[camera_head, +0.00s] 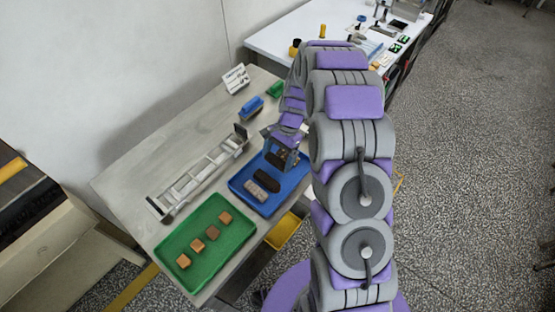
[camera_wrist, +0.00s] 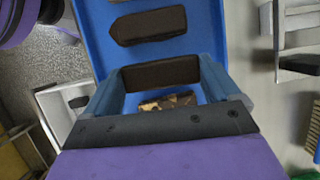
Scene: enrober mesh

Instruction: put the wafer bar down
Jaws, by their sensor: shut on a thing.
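My gripper (camera_wrist: 160,75) is shut on a dark brown wafer bar (camera_wrist: 160,73), which spans between the two fingers over the blue tray (camera_wrist: 103,45). I cannot tell whether the bar touches the tray floor. In the head view my gripper (camera_head: 281,158) is at the far part of the blue tray (camera_head: 285,195), and the held bar is hard to make out there. A second dark bar (camera_head: 267,181) lies in the tray, apart from the gripper; it also shows in the wrist view (camera_wrist: 150,25). Beside it lies a paler, speckled bar (camera_head: 255,190).
A mottled brown-gold piece (camera_wrist: 168,102) shows between the fingers near the palm. A metal rack (camera_head: 200,175) lies left of the blue tray. A green tray (camera_head: 236,243) with several brown squares is in front. A blue-handled tool (camera_head: 250,106) and white card (camera_head: 235,79) stand behind.

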